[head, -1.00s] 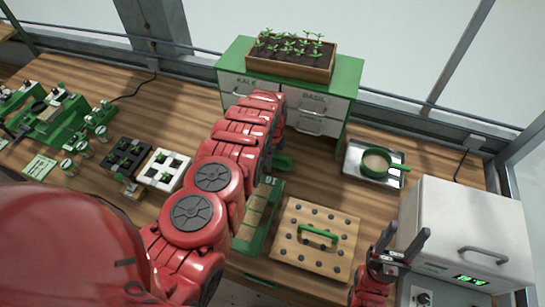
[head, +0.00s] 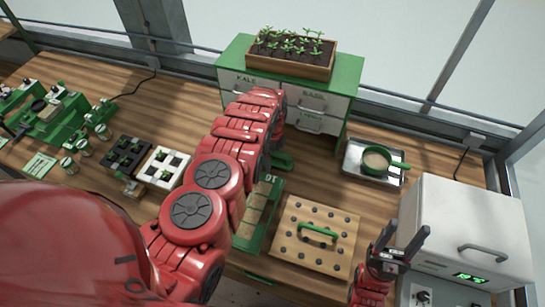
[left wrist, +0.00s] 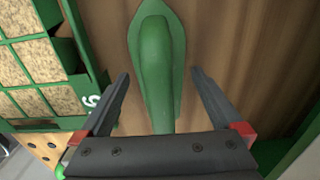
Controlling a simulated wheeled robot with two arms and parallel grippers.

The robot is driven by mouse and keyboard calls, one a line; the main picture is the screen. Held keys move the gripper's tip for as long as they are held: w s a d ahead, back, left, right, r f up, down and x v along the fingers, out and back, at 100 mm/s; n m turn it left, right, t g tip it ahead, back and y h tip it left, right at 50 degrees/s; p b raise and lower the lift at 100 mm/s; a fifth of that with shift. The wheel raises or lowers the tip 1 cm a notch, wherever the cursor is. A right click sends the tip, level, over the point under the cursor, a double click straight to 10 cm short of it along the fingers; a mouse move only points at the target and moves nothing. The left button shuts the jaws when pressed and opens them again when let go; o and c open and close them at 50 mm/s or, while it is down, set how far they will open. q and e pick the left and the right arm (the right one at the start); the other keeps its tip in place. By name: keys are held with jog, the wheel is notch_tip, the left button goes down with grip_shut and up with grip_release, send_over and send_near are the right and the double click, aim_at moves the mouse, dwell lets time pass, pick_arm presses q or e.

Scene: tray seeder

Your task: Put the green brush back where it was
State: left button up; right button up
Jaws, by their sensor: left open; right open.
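A long green object with a raised rounded middle and a pointed end (left wrist: 155,60), likely the green brush, lies on the wooden table in the left wrist view; no bristles show. My left gripper (left wrist: 160,73) is open, with one finger on each side of it and gaps between. In the head view a green piece (head: 282,161), probably the same object, shows just right of my left forearm, which hides the rest and the left gripper. My right gripper (head: 408,230) is open and empty, pointing up in front of the white oven-like box.
A green seedling tray with tan cells (head: 262,222) lies close beside the left gripper. A pegged wooden board with a green handle (head: 290,245), a metal tray with a green sieve (head: 350,160) and the white box (head: 450,225) are to the right. A green-topped drawer cabinet (head: 350,75) stands behind.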

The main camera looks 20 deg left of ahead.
pick_arm(q)
notch_tip(320, 180, up, 8)
jog(key=b, duration=0.3)
notch_tip(320, 180, up, 4)
jog(key=shift+f+p, duration=0.2)
jog(key=shift+p, duration=1)
jog(key=shift+s, duration=0.1)
jog(key=shift+f, duration=0.1)
